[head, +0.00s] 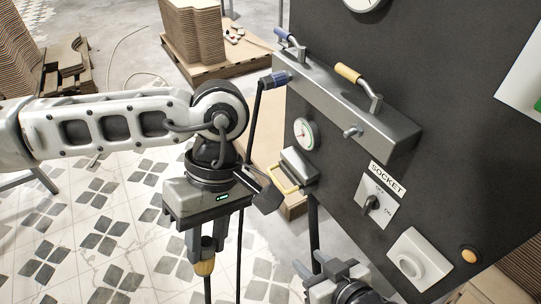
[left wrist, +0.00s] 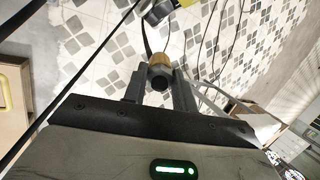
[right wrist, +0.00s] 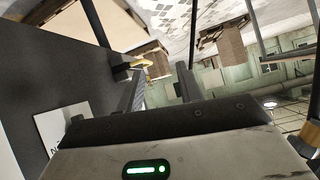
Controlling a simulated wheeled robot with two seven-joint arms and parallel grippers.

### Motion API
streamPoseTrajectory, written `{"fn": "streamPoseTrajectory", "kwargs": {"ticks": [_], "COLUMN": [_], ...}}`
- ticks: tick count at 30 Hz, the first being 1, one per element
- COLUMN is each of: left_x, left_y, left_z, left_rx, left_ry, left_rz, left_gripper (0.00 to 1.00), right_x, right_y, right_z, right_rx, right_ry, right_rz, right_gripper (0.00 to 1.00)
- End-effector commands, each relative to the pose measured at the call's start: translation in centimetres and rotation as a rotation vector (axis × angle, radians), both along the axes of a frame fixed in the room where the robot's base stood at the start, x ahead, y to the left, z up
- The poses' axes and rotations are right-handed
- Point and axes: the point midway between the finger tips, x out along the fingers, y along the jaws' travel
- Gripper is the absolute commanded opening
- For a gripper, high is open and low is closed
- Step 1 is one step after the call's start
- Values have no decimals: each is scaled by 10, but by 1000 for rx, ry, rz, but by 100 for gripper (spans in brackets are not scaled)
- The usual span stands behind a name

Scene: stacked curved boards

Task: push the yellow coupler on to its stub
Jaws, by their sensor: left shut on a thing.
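The yellow coupler (head: 205,267) is between the fingers of my left gripper (head: 206,246), which is shut on it. A dark hose hangs below it. In the left wrist view the coupler (left wrist: 159,62) shows its dark round end facing the camera. A bare metal stub (head: 352,131) sticks out of the grey manifold (head: 330,98), under the yellow-handled valve (head: 347,72). The coupler is well apart from the stub, lower and to the left. My right gripper (head: 325,270) is open and empty, low before the panel; its fingers (right wrist: 160,90) also show in the right wrist view.
A blue coupler (head: 275,80) sits at the manifold's left end, its hose hanging down. A gauge (head: 303,134), a box with a yellow bail (head: 283,180) and a socket switch (head: 373,203) are on the dark panel (head: 440,100). Stacked boards (head: 192,35) stand behind.

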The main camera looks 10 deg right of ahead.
Motion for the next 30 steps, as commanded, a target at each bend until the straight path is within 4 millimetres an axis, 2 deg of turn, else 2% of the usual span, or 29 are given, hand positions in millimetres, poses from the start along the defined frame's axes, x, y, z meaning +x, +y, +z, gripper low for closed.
{"fn": "streamPoseTrajectory", "kwargs": {"ticks": [3,9,12,18,30], "left_x": [-7,-13,-14,-10,6], "left_y": [-21,-46,-57,-72,-91], "left_z": [18,44,58,77,100], "left_rx": [50,86,71,6,-224], "left_ry": [77,244,349,521,790], "left_rz": [204,612,859,1235,1755], "left_gripper": [0,0,0,0,0], "right_x": [0,3,6,4,2], "right_y": [-1,-2,-3,-4,-6], "right_z": [6,9,14,15,19], "right_rx": [-7,-22,-28,-37,-52], "right_ry": [0,2,-5,3,12], "right_rz": [1,4,5,7,9], "right_gripper": [36,36,36,36,36]}}
